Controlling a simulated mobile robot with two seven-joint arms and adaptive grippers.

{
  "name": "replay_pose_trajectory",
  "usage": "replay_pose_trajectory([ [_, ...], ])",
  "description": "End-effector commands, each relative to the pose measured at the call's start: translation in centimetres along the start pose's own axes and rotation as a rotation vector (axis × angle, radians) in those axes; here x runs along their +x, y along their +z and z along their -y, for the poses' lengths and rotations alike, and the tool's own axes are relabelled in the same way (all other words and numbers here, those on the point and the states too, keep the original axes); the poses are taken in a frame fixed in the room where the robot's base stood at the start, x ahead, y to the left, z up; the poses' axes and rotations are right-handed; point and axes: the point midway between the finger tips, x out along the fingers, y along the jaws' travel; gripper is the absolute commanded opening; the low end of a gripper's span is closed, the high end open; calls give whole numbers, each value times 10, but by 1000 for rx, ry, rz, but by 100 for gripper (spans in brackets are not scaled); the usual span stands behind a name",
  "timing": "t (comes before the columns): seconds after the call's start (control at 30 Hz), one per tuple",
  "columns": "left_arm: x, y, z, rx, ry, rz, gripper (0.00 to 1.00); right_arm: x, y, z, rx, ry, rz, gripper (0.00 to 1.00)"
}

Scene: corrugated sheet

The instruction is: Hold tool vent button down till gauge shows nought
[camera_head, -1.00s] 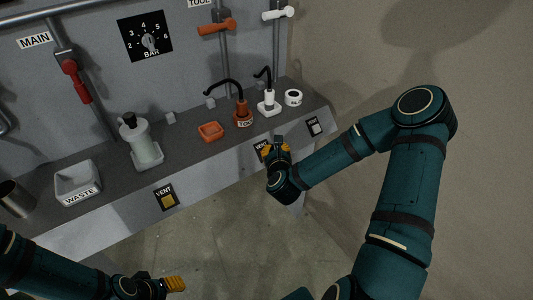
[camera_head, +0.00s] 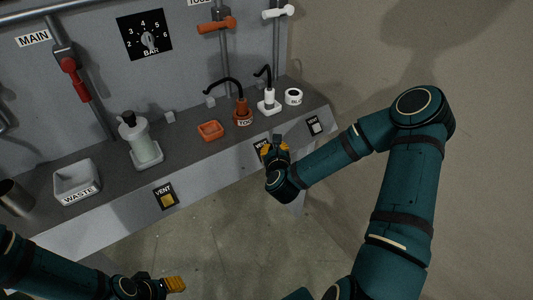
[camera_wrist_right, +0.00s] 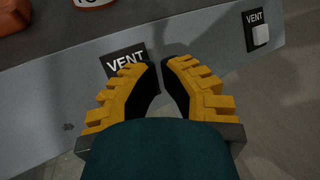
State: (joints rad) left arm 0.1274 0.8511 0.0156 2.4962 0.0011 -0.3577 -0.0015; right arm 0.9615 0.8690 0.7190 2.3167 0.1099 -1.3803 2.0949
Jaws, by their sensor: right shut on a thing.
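The tool vent plate, with the word VENT (camera_wrist_right: 126,63), is on the bench front below the orange TOOL bottle (camera_head: 242,113). My right gripper (camera_head: 275,147) is at this plate. In the right wrist view its yellow fingers (camera_wrist_right: 162,66) come together over the plate's right part, and the button is hidden behind them. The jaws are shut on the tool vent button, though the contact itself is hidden. The black BAR gauge (camera_head: 145,36) is on the back panel; its pointer is too small to read surely. My left gripper (camera_head: 174,284) is low at the left, away from the bench.
Another vent button (camera_head: 167,199) is on the bench front to the left, and a white one (camera_wrist_right: 260,35) to the right. On the bench stand a waste tray (camera_head: 76,196), a pump bottle (camera_head: 140,140), an orange dish (camera_head: 210,131) and a white bottle (camera_head: 269,103).

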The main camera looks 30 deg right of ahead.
Motion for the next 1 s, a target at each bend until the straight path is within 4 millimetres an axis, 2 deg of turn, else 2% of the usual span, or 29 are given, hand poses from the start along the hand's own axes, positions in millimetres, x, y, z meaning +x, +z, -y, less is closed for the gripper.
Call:
replay_pose_trajectory([
  [1.0, 2, 0, 1, 0, 0, 0, 47, 6, -3, -3, 0, -1, 1, 0],
])
